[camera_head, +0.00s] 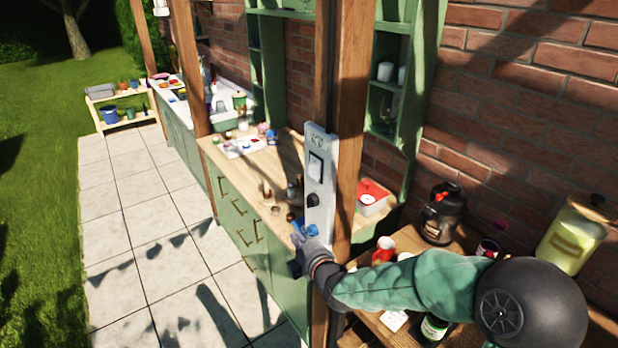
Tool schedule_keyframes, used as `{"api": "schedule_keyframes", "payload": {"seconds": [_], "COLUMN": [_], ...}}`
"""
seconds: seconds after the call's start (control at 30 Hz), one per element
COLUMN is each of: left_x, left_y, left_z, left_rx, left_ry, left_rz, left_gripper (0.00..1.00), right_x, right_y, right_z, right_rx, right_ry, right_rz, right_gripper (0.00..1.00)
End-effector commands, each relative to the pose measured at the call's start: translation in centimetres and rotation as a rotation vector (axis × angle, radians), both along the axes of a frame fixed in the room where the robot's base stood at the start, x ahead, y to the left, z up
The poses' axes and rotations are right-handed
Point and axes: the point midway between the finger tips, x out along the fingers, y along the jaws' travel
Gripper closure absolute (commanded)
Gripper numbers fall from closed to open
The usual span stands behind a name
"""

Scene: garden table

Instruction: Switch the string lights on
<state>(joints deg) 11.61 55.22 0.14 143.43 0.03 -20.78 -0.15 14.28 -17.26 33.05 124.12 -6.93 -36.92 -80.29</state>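A tall pale switch panel (320,208) is fixed to the front wooden post (352,130). It has a light square rocker (315,167) near its top, a dark round knob (312,200) below that, and something blue near its lower end. My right gripper (299,244) is at the panel's lower end, below the knob. I cannot tell whether it touches the panel. Its fingers are small and partly hidden, so its opening is unclear. No string lights show. My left gripper is not in view.
A wooden counter (228,165) with green cabinets stands behind the post. A red-lidded box (371,194) sits right of it. Paving (150,240) on the left is clear.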

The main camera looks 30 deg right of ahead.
Motion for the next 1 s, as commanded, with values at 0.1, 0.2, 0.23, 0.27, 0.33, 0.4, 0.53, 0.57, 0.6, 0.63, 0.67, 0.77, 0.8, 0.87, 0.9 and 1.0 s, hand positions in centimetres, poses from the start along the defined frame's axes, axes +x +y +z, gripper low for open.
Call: {"api": "schedule_keyframes", "payload": {"seconds": [0.1,0.2,0.23,0.27,0.33,0.4,0.53,0.57,0.6,0.63,0.67,0.77,0.8,0.87,0.9,1.0], "left_x": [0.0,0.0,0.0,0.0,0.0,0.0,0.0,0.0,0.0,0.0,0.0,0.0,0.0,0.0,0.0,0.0], "left_y": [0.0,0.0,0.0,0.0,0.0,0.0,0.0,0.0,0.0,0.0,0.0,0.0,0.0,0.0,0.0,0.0], "left_z": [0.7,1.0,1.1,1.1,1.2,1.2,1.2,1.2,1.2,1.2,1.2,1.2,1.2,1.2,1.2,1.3], "left_rx": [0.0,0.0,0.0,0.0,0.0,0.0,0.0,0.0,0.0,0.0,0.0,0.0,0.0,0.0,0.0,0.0], "left_ry": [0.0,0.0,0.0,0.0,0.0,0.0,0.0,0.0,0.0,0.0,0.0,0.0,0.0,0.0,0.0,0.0], "left_rz": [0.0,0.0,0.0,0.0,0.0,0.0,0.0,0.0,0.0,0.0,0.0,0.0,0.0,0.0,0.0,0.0], "left_gripper": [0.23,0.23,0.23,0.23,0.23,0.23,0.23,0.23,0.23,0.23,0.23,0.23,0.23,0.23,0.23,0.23], "right_x": [-0.6,-1.1,-1.3,-1.4,-1.6,-1.7,-1.8,-1.8,-1.7,-1.7,-1.7,-1.7,-1.6,-1.3,-1.1,0.0], "right_y": [-1.6,-2.4,-2.6,-2.8,-3.0,-3.2,-3.2,-3.2,-3.2,-3.2,-3.2,-3.2,-3.2,-3.3,-3.3,-3.4], "right_z": [5.5,8.5,9.2,9.8,10.7,11.2,11.4,11.3,11.3,11.3,11.3,11.3,11.3,11.3,11.3,11.2], "right_rx": [-0.154,-0.252,-0.277,-0.296,-0.329,-0.35,-0.357,-0.357,-0.357,-0.357,-0.356,-0.356,-0.355,-0.355,-0.355,-0.355], "right_ry": [-0.1,-0.151,-0.164,-0.175,-0.19,-0.199,-0.202,-0.202,-0.202,-0.202,-0.203,-0.202,-0.202,-0.201,-0.201,-0.2], "right_rz": [-0.009,-0.017,-0.02,-0.023,-0.027,-0.029,-0.03,-0.03,-0.03,-0.03,-0.029,-0.029,-0.029,-0.029,-0.029,-0.029], "right_gripper": [1.0,1.0,1.0,1.0,1.0,1.0,1.0,1.0,1.0,1.0,1.0,1.0,1.0,1.0,1.0,1.0]}}
